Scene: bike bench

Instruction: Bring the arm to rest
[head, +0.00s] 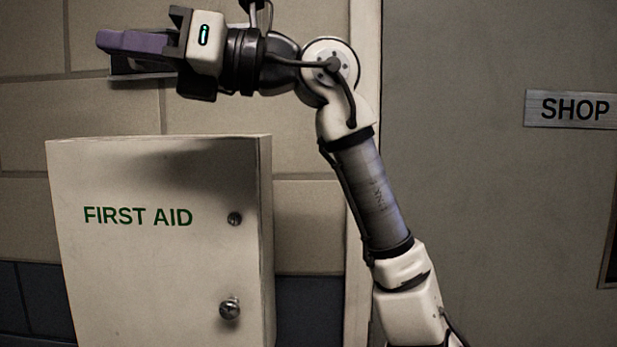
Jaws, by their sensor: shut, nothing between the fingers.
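My arm rises from the lower right of the head view, bends at a raised joint and reaches to the left. My gripper (125,44), with purple fingers, points left at the upper left. It is shut with nothing in it. It shows above the top of the white first aid cabinet and looks clear of it.
The white cabinet (150,270) marked "FIRST AID" has its door shut, with a round knob (230,308) at the lower right. A block wall (310,220) stands behind it. At the right is a grey door (470,200) with a "SHOP" sign (572,110).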

